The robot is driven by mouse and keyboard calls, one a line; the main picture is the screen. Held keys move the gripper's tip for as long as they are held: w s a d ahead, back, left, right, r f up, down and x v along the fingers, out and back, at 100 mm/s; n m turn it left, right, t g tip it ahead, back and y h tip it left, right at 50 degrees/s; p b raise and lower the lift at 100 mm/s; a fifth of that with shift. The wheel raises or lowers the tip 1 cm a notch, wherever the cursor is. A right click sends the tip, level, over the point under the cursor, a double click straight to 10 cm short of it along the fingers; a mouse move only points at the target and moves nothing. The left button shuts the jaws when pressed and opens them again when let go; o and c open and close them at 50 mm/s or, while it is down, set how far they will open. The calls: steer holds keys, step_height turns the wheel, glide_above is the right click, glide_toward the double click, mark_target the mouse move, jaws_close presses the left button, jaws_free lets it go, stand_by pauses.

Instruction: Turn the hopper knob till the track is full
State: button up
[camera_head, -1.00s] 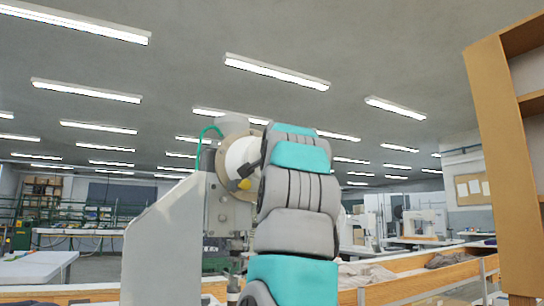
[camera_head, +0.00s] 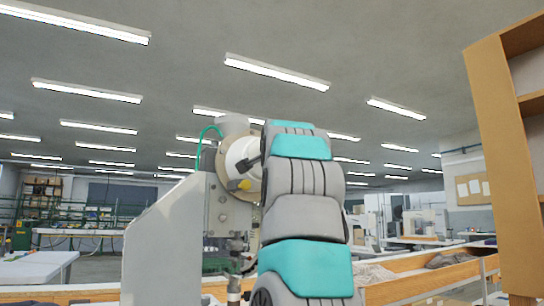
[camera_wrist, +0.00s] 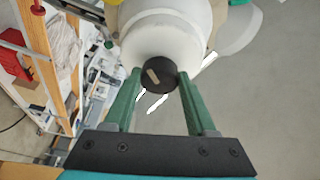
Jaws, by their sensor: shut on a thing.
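The hopper (camera_wrist: 165,25) is a pale rounded body. In the head view the hopper (camera_head: 238,154) sits high on the grey press (camera_head: 165,245). Its knob (camera_wrist: 158,74) is dark and round with a tan mark on its face, and the mark is tilted. My gripper (camera_wrist: 159,77) is shut on the knob, with one green finger on each side. In the head view my arm covers the knob and part of the hopper. I cannot make out the track or how full it is.
A wooden shelf (camera_head: 500,165) stands at the right. A wooden-sided bench (camera_head: 405,287) runs behind my arm at the lower right. In the wrist view, orange uprights and a red box (camera_wrist: 13,65) show at the left.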

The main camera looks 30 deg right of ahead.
steer(key=o, duration=1.4)
steer(key=shift+c, duration=0.2)
steer(key=shift+s, duration=0.1)
steer(key=b+v, duration=0.3)
steer(key=v, duration=0.4)
steer(key=shift+s+b, duration=0.25)
steer(key=shift+b, duration=0.1)
steer(key=shift+a, duration=0.1)
